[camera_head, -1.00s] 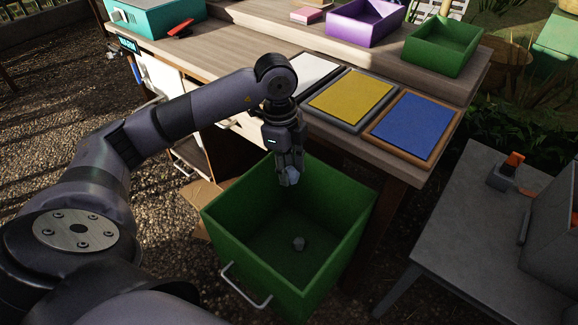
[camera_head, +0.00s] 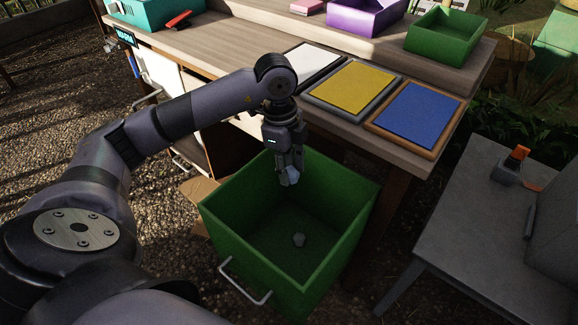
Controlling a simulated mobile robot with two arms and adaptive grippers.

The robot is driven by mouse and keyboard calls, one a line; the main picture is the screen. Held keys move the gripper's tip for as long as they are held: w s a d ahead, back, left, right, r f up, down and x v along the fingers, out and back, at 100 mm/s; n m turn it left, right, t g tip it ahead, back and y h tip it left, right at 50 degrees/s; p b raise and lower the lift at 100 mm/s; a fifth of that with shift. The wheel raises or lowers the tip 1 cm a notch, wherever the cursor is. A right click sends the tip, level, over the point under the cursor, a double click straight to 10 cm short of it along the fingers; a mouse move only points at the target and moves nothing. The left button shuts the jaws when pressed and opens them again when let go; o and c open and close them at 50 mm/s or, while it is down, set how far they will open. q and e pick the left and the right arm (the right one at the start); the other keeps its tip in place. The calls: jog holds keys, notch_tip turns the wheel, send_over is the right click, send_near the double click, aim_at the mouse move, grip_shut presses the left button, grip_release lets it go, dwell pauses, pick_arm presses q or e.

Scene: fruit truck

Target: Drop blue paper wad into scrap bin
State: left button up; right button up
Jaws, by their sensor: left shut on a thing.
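My left gripper (camera_head: 289,180) is shut on the blue paper wad (camera_head: 290,176), a small pale-blue crumpled piece. It points down and holds the wad over the far part of the open scrap bin, about level with the rim. The scrap bin (camera_head: 225,240) is a large green box on the ground with a light handle on its near side. My right gripper is not in view.
A wooden counter (camera_head: 225,68) stands behind the bin, with white, yellow (camera_head: 352,87) and blue (camera_head: 417,116) panels along its edge. Purple (camera_head: 365,18) and green (camera_head: 447,37) trays stand farther back. A grey table (camera_head: 465,225) stands at the right.

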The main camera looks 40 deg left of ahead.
pick_arm(q)
jog(key=o, duration=0.8)
jog(key=shift+o, duration=0.2)
jog(key=shift+r, duration=0.15)
notch_tip(320, 180, up, 12)
jog(key=a, duration=0.1)
jog(key=shift+a, duration=0.2)
jog(key=shift+s+f, duration=0.15)
jog(key=shift+f, duration=0.05)
